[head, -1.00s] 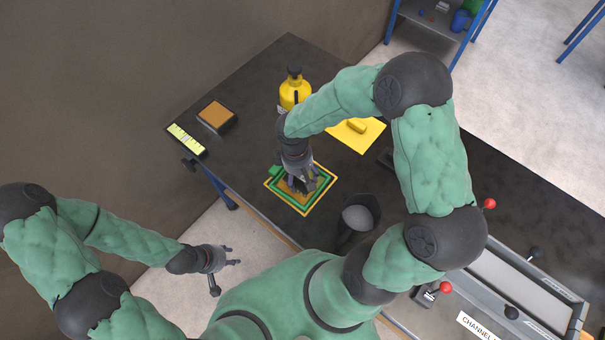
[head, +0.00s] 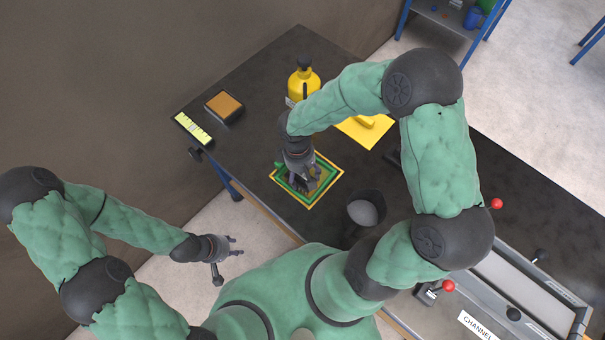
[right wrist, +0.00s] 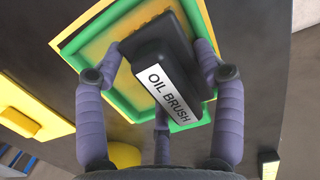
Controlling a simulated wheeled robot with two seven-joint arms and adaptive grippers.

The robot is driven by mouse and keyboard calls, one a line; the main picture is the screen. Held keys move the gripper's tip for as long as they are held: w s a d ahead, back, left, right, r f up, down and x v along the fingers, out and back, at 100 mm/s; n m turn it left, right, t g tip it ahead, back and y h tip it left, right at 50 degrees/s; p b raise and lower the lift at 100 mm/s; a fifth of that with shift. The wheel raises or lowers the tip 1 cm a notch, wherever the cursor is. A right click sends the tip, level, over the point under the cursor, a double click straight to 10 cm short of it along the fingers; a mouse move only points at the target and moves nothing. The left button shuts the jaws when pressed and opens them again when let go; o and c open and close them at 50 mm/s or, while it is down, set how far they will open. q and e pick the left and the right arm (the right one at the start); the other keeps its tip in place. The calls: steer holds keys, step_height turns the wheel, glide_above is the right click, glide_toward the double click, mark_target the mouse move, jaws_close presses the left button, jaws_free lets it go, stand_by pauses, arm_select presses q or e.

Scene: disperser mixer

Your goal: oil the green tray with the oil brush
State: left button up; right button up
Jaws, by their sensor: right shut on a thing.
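The green tray (head: 326,177) lies on the dark table inside a yellow outline, and its rim and yellowish floor also show in the right wrist view (right wrist: 84,46). My right gripper (head: 303,184) is over the tray. In the right wrist view its fingers (right wrist: 160,75) are closed around a black block labelled OIL BRUSH (right wrist: 150,50). The brush is over the tray's inside; its underside is hidden, so I cannot tell whether it touches the floor. My left gripper (head: 232,246) hangs empty off the table's left front side, with its fingers apart.
A yellow bottle (head: 303,84) stands behind my right forearm. A yellow plate with a block (head: 362,128) lies right of it. A dark cup (head: 364,212) stands close to the tray's right. A brown-topped box (head: 224,105) and a yellow-green strip (head: 193,130) lie at left.

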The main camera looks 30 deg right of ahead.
mark_target(310, 172)
steer(key=shift+w+d+f, duration=0.1)
steer(key=shift+w+d, duration=0.05)
steer(key=shift+d, duration=0.2)
steer(key=shift+w+d, duration=0.35)
steer(key=shift+d, duration=0.35)
steer(key=shift+d, duration=0.1)
steer(key=shift+w+d, duration=0.3)
steer(key=shift+d, duration=0.2)
steer(key=shift+w+d, duration=0.35)
steer(key=shift+d, duration=0.25)
steer(key=shift+s+a, duration=0.55)
steer(key=shift+a, duration=0.3)
steer(key=shift+s+a, duration=0.25)
steer(key=shift+a, duration=0.25)
